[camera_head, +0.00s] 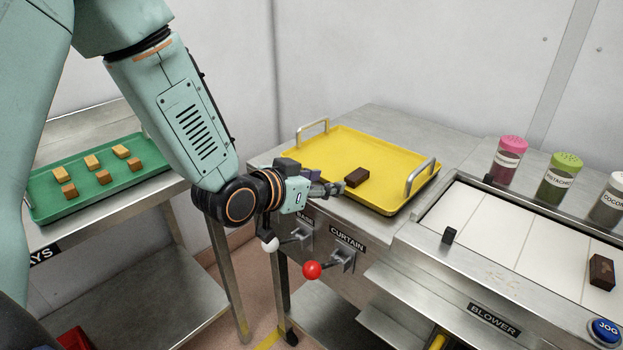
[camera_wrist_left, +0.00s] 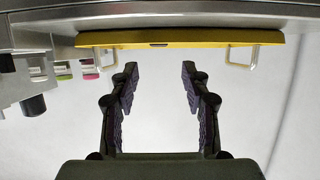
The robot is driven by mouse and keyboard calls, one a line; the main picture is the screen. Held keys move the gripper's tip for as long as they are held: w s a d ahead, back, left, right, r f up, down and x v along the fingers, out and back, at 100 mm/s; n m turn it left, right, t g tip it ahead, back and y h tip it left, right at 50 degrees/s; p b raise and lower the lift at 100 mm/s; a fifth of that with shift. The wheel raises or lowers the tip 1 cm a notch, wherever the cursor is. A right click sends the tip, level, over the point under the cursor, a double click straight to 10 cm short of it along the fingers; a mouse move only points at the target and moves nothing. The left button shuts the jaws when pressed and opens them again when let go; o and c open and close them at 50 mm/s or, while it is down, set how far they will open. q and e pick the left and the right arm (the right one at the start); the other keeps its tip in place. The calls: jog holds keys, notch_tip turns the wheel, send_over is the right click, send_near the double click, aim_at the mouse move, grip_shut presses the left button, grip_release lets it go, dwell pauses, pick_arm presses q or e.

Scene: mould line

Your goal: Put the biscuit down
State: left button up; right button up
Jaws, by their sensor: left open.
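A dark brown coated biscuit (camera_head: 356,177) lies on the yellow tray (camera_head: 392,150) near its left front edge. My left gripper (camera_head: 338,188) is at that edge, its fingertips close beside the biscuit; whether they touch it I cannot tell from the head view. In the left wrist view the two fingers of my left gripper (camera_wrist_left: 159,72) stand wide apart with nothing between them. My right gripper is not in view.
A green tray (camera_head: 115,187) with several tan biscuits stands at left. Another dark biscuit (camera_head: 601,272) lies on the white belt (camera_head: 500,240) at right. Shakers (camera_head: 557,177) stand behind the belt. A red-knobbed lever (camera_head: 312,270) sits below my gripper. Much of the yellow tray is bare.

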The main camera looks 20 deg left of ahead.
pick_arm(q)
jog(key=shift+v, duration=1.7)
